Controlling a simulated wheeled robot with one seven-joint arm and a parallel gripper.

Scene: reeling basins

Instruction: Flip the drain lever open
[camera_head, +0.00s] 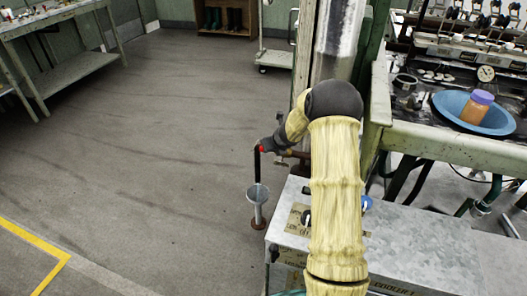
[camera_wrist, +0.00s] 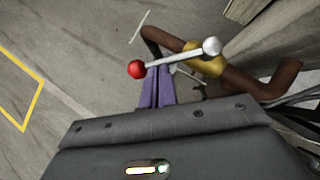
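The drain lever is a silver rod (camera_wrist: 178,58) with a red knob (camera_wrist: 137,69) at one end and a grey ball at the other. It sits on a brass valve (camera_wrist: 205,66) in a brown drain pipe (camera_wrist: 273,86), slanting across the pipe's line. My gripper (camera_wrist: 157,80) has its two purple fingers close together, with only a thin line between them. Their tips are right at the rod, near the red knob; whether they touch it I cannot tell. In the head view the red knob (camera_head: 260,148) shows small beside my wrist, and my arm hides most of the valve.
A metal-topped box (camera_head: 415,235) lies under my forearm. The floor at left is clear.

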